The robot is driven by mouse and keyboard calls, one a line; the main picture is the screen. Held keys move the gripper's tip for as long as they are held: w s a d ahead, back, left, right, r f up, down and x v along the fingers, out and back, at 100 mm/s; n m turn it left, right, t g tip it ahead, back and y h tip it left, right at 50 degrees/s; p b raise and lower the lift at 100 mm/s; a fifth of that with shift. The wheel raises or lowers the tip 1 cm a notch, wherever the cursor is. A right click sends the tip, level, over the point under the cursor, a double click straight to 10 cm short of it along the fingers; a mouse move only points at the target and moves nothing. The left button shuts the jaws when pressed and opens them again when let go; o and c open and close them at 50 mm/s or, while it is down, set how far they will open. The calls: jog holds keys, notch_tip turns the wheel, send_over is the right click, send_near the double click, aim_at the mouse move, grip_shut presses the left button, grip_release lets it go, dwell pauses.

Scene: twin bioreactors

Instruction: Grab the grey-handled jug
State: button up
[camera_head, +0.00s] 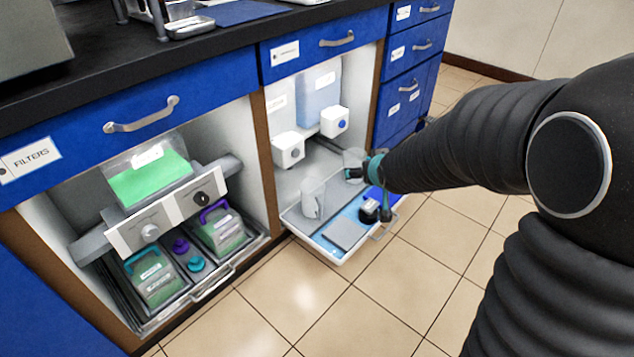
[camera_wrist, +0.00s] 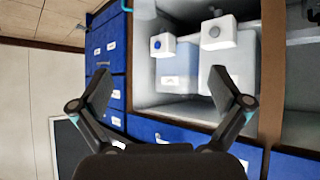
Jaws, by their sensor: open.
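A clear jug with a pale, greyish handle (camera_head: 312,197) stands upright on the pull-out tray (camera_head: 292,222) of the middle cabinet. A second clear vessel (camera_head: 353,156) stands farther back, partly hidden by my gripper; its handle colour cannot be told. My gripper (camera_head: 358,172) is above the right side of the tray, to the right of the front jug and apart from it. In the wrist view my gripper (camera_wrist: 158,88) has its two fingers wide apart with nothing between them. No jug can be made out in that view, which appears upside down.
A black object (camera_head: 370,211), a blue item (camera_head: 383,197) and a flat grey piece (camera_head: 345,235) lie on the tray. Two white dispenser boxes (camera_head: 288,150) (camera_head: 334,121) hang above its back. The tiled floor is clear.

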jog(key=w+a+f+n+t+y+b, duration=0.1)
jog(key=w+a+f, duration=0.45)
jog(key=f, duration=0.35)
jog(key=n+t+y+b, duration=0.1)
jog(key=t+y+b, duration=0.1)
send_near(317, 200)
jog(key=w+r, duration=0.2)
jog(key=x, duration=0.8)
jog(key=shift+s+a+f, duration=0.1)
jog(key=shift+s+a, duration=0.1)
jog(key=shift+a, duration=0.05)
jog(key=shift+b+x, duration=0.35)
jog(key=shift+x, duration=2.4)
jog(key=shift+d+f, duration=0.1)
jog(key=c, duration=1.1)
